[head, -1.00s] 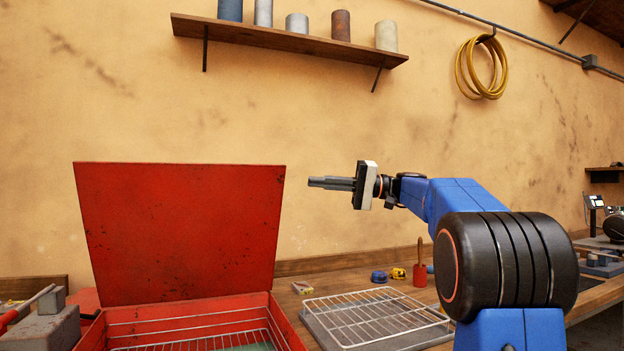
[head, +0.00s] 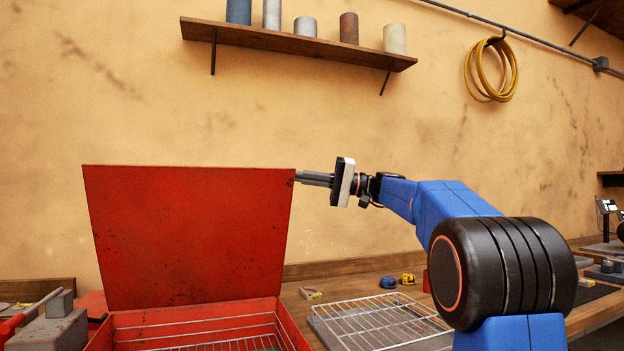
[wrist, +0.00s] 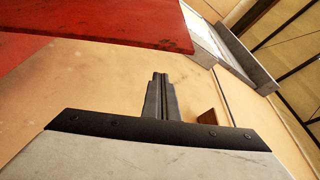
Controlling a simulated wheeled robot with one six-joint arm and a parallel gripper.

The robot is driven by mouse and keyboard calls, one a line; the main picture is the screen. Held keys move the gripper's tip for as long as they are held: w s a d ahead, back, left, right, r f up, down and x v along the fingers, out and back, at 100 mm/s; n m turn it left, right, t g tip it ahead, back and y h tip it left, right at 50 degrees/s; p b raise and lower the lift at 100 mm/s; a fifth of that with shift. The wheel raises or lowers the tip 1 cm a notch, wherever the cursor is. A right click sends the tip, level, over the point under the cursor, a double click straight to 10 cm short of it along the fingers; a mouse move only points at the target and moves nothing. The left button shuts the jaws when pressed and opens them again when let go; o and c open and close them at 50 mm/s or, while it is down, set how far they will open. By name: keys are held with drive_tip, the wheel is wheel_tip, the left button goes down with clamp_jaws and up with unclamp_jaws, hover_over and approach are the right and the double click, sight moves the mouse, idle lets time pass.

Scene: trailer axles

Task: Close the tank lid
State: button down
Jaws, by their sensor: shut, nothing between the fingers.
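The red tank lid (head: 188,235) stands open, raised nearly upright at the back of the red tank (head: 290,325) in the head view. Inside the tank a wire rack (head: 215,340) shows. My gripper (head: 300,177) is shut and empty. It points left at the lid's upper right corner, and its tips reach the lid's right edge or pass behind it; I cannot tell if they touch. In the wrist view the shut fingers (wrist: 160,78) point toward the lid's red edge (wrist: 110,25), which lies just beyond the tips.
A wire rack on a grey tray (head: 380,322) lies on the bench right of the tank. Blue and yellow small items (head: 397,281) lie behind it. Grey blocks (head: 50,330) stand left of the tank. A wall shelf (head: 300,43) with several cylinders hangs above.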

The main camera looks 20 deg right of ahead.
drive_tip(key=shift+s+f, duration=0.35)
drive_tip(key=shift+s, duration=0.5)
drive_tip(key=shift+s+f, duration=0.3)
drive_tip(key=shift+s, duration=0.5)
